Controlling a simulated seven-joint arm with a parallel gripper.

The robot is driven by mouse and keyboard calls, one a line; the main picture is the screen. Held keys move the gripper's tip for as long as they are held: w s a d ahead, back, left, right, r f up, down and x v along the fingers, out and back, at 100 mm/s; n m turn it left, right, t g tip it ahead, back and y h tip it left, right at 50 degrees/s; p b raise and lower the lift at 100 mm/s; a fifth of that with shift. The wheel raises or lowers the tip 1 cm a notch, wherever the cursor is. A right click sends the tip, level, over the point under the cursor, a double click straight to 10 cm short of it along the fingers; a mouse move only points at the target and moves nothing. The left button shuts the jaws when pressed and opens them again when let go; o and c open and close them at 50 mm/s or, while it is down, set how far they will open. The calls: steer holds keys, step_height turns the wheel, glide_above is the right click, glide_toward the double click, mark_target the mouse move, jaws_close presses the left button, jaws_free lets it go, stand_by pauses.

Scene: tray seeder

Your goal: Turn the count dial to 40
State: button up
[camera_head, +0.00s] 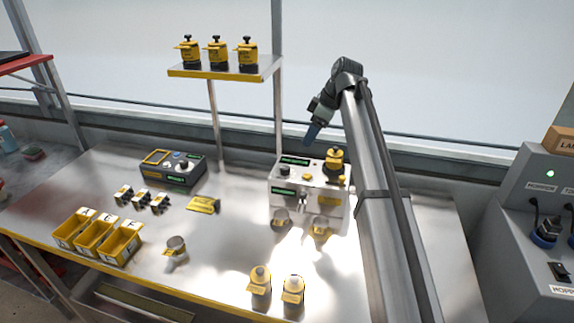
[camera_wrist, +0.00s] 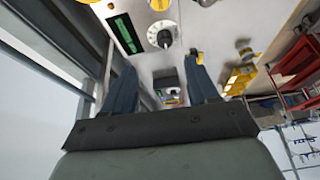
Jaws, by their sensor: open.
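The seeder machine (camera_head: 340,200) stands on the bench with green displays and a small round dial (camera_head: 284,170) on its face. The dial lies beyond the fingertips, untouched.
A yellow hopper (camera_head: 334,160) stands on the machine's top right. A second grey device (camera_head: 172,168) with a knob and display is at the left. Yellow bins (camera_head: 98,236), cups and loose canisters stand on the bench. A shelf (camera_head: 222,73) with several canisters is behind.

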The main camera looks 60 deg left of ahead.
mark_target(285, 167)
steer(key=x, duration=0.4)
steer(key=s+x, duration=0.1)
steer(key=x, duration=0.9)
steer(key=shift+s+a+r, duration=0.25)
steer(key=shift+s+a, duration=0.1)
steer(key=shift+a, duration=0.05)
steer(key=c, duration=1)
